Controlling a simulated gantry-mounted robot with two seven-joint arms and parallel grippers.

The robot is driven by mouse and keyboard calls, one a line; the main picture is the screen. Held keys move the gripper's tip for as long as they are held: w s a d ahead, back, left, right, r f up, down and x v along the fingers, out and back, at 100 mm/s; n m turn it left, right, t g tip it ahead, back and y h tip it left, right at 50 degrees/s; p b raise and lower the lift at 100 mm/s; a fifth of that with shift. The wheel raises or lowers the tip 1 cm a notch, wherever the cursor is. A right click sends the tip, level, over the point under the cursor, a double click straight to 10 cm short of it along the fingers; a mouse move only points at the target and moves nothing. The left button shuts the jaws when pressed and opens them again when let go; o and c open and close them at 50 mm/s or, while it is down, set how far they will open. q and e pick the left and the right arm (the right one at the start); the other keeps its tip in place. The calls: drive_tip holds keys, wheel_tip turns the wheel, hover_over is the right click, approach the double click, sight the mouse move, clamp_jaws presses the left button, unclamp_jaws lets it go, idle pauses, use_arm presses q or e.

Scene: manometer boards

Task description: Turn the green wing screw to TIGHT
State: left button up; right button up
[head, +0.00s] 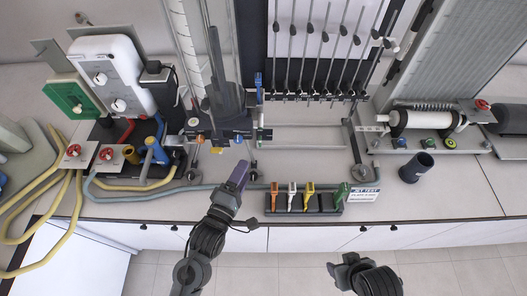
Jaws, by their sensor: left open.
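A dark rack (326,205) of orange, white, yellow and green pieces stands at the bench's front edge, beside a JET TEST sign (364,194). A dark cup (416,167) stands to the right. Yellow hoses (60,215) and red valves crowd the left.

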sight(260, 140)
use_arm(q)
drive_tip(key=x, duration=1)
drive_tip(key=shift+w+d, duration=0.25)
drive_tip(key=shift+d, duration=0.05)
drive_tip(key=c, duration=1)
drive_tip(key=m+g+y+p, duration=0.1)
drive_tip(key=m+p, duration=0.2)
drive_tip(key=p, duration=0.3)
drive_tip(key=shift+r+m, duration=0.15)
drive_tip(key=shift+m, duration=0.25)
drive_tip(key=shift+c, duration=0.2)
drive_tip(key=o, duration=1)
drive_tip(key=shift+o, duration=0.2)
